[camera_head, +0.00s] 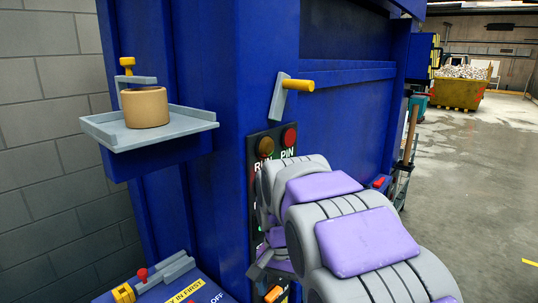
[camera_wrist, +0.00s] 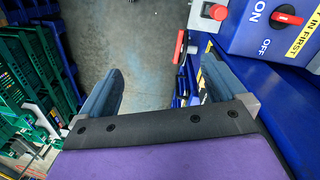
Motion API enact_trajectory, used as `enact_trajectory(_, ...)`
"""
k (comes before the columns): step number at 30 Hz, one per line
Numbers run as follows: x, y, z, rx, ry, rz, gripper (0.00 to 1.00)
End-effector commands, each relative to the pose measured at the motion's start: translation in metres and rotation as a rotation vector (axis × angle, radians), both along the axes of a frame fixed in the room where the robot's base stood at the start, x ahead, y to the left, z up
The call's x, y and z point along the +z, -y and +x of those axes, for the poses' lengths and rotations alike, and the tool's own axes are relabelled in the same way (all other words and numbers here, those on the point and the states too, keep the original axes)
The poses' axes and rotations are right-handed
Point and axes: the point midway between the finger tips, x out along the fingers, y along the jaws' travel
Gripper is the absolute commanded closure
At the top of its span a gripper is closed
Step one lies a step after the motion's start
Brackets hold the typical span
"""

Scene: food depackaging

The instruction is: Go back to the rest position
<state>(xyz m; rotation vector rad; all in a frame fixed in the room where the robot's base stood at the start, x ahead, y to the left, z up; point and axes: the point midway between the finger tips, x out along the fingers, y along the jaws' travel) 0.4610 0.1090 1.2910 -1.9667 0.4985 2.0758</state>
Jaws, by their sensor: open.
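My gripper (camera_wrist: 160,75) is open and empty in the wrist view, with its two blue-grey fingers apart and bare floor showing between them. In the head view my grey and purple arm reaches forward to the front of the blue machine (camera_head: 215,60). The arm hides most of my gripper there and covers part of the black button panel (camera_head: 265,145). In the wrist view a blue box with a red ON/OFF switch (camera_wrist: 286,17) is at the upper right, apart from the fingers.
A grey ledge (camera_head: 180,120) holding a tan cylinder (camera_head: 146,108) juts from the machine at left. A yellow-knobbed lever (camera_head: 290,85) sticks out above the panel. Green crates (camera_wrist: 40,70) stand left in the wrist view. Open floor (camera_head: 480,170) lies at right.

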Motion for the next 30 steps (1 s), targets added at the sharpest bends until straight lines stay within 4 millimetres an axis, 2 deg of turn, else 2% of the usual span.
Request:
enact_trajectory(3, -0.007, 0.028, -0.039, 0.042, -0.020, 0.008, 0.02)
enact_trajectory(9, -0.023, 0.063, -0.104, 0.130, -0.044, 0.028, 0.02)
enact_trajectory(15, -0.048, 0.088, -0.174, 0.225, -0.070, 0.055, 0.02)
enact_trajectory(21, -0.079, 0.102, -0.241, 0.324, -0.090, 0.083, 0.02)
enact_trajectory(24, -0.092, 0.105, -0.265, 0.363, -0.096, 0.093, 0.02)
enact_trajectory(27, -0.101, 0.107, -0.281, 0.390, -0.103, 0.100, 0.02)
enact_trajectory(30, -0.105, 0.108, -0.288, 0.403, -0.104, 0.103, 0.02)
